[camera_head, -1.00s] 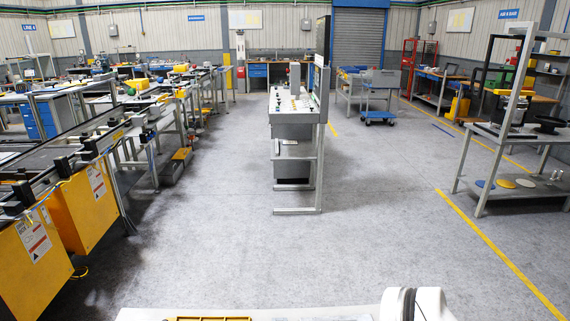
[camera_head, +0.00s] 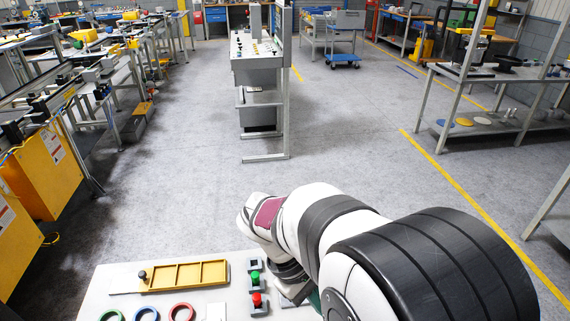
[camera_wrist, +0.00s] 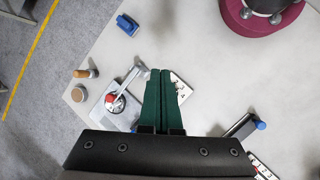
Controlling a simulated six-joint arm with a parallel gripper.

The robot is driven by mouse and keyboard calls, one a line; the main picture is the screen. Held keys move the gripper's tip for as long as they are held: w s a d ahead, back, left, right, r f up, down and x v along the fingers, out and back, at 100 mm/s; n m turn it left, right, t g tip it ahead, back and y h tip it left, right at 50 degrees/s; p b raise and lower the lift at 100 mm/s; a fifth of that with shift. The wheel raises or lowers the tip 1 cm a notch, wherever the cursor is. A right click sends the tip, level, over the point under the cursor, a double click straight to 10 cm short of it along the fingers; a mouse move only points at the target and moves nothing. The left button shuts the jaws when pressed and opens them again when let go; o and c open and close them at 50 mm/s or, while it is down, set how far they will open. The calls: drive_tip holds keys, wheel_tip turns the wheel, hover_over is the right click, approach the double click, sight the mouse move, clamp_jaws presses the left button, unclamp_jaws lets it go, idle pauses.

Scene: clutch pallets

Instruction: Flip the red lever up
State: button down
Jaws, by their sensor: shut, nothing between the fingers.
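My gripper (camera_wrist: 160,73) has dark green fingers pressed together with nothing between them, over the pale board in the wrist view. Just left of the fingers is a grey plate (camera_wrist: 122,121) with a small red part (camera_wrist: 110,98) on a dark round base. A silver arm (camera_wrist: 128,80) slants from it up and right, close beside the fingertips. I cannot tell whether this is the red lever or whether the fingers touch it. In the head view a red knob (camera_head: 257,299) and a green knob (camera_head: 255,277) sit on grey mounts; my arm hides most of the gripper.
In the head view the board (camera_head: 105,285) holds a yellow tray (camera_head: 185,276) and coloured rings (camera_head: 147,315). In the wrist view a blue part (camera_wrist: 127,24), a tan cylinder (camera_wrist: 78,93) and a blue-tipped dark block (camera_wrist: 243,126) stand around.

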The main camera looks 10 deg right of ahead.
drive_tip(key=w+f+n+h, duration=0.1)
drive_tip(key=w+f+n, duration=0.2)
drive_tip(key=w+n, duration=0.1)
drive_tip(key=w+a+f+n+t+h, duration=0.1)
drive_tip(key=w+f+n+h, duration=0.1)
drive_tip(key=w+f+n, duration=0.1)
drive_tip(key=w+f+n+t+h, duration=0.1)
drive_tip(key=w+f+n+h, duration=0.1)
drive_tip(key=w+f+n, duration=0.2)
drive_tip(key=shift+w+a+f+n, duration=0.3)
drive_tip(key=shift+w+a+f, duration=0.15)
drive_tip(key=shift+w, duration=0.25)
drive_tip(key=shift+d, duration=0.15)
drive_tip(key=x, duration=1)
drive_tip(key=shift+w+r, duration=0.1)
